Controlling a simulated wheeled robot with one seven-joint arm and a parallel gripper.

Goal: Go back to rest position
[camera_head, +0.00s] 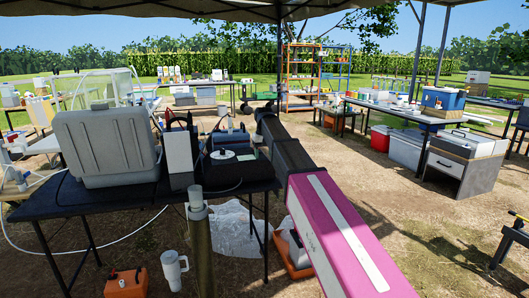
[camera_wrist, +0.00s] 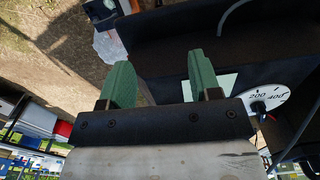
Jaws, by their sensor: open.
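My gripper (camera_wrist: 160,78) shows in the wrist view with its two green fingers apart and nothing between them. Beyond the fingers is a dark case with a dark interior (camera_wrist: 190,45). A round white gauge (camera_wrist: 266,98) marked 200 and 400 lies to the right of the fingers. In the head view my pink and black arm reaches forward from the lower right, beside the dark table (camera_head: 60,203). I cannot make out the fingers clearly there. A black case (camera_head: 232,166) with a white disc (camera_head: 222,154) stands on that table, left of my arm.
A large grey container (camera_head: 105,145) fills the table's left side. A pipe (camera_head: 200,240) stands upright in front. Right, a drawer cabinet (camera_head: 465,160) borders open dirt ground.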

